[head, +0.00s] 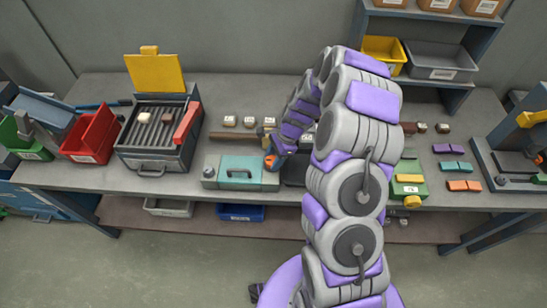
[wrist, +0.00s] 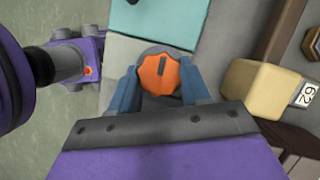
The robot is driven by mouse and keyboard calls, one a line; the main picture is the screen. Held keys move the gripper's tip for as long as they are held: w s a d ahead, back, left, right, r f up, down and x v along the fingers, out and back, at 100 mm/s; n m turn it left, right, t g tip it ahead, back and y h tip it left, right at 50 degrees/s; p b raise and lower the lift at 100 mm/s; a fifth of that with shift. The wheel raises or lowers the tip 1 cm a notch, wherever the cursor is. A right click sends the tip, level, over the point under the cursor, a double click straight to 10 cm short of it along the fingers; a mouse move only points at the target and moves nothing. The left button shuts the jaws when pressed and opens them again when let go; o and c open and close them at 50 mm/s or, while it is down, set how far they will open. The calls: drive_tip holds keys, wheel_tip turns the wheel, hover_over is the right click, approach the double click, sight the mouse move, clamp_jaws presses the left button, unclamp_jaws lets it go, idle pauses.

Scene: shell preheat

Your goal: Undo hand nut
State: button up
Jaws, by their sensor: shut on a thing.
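The orange hand nut (wrist: 159,74) sits between the two blue fingers of my gripper (wrist: 162,88) in the wrist view. It is round with a lobed rim and a dark slot mark. My gripper is shut on it. In the head view the hand nut (head: 270,161) shows as a small orange spot at the right end of the teal box (head: 238,171), and my arm partly hides the area. The teal box also shows at the top of the wrist view (wrist: 160,20).
A dark heater box with a raised yellow lid (head: 155,75) and a red bin (head: 92,135) stand to the left. A tan block tagged 62 (wrist: 255,90) lies close right of my gripper in the wrist view. A green block (head: 409,188) and coloured strips lie right of my arm.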

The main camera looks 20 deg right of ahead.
drive_tip(key=shift+w+n, duration=0.1)
drive_tip(key=shift+n, duration=0.2)
drive_tip(key=n+g+p, duration=0.1)
drive_tip(key=n+p, duration=0.1)
drive_tip(key=n, duration=0.1)
drive_tip(key=shift+w+n+h, duration=0.15)
drive_tip(key=shift+n+h, duration=0.25)
drive_tip(key=n, duration=0.1)
drive_tip(key=n+g, duration=0.1)
drive_tip(key=n, duration=0.1)
drive_tip(key=shift+w+a+r+n+g+h+p, duration=0.1)
drive_tip(key=shift+n+g+h+p, duration=0.2)
drive_tip(key=shift+h+p, duration=0.1)
drive_tip(key=n+h, duration=0.1)
drive_tip(key=n, duration=0.1)
drive_tip(key=n+g+p, duration=0.1)
drive_tip(key=n, duration=0.2)
drive_tip(key=shift+a+h, duration=0.15)
drive_tip(key=shift+h, duration=0.25)
drive_tip(key=shift+w+a+n+h+p, duration=0.1)
drive_tip(key=shift+n+h+p, duration=0.5)
drive_tip(key=shift+n, duration=1.9)
drive_tip(key=o, duration=1.1)
drive_tip(key=shift+c, duration=0.2)
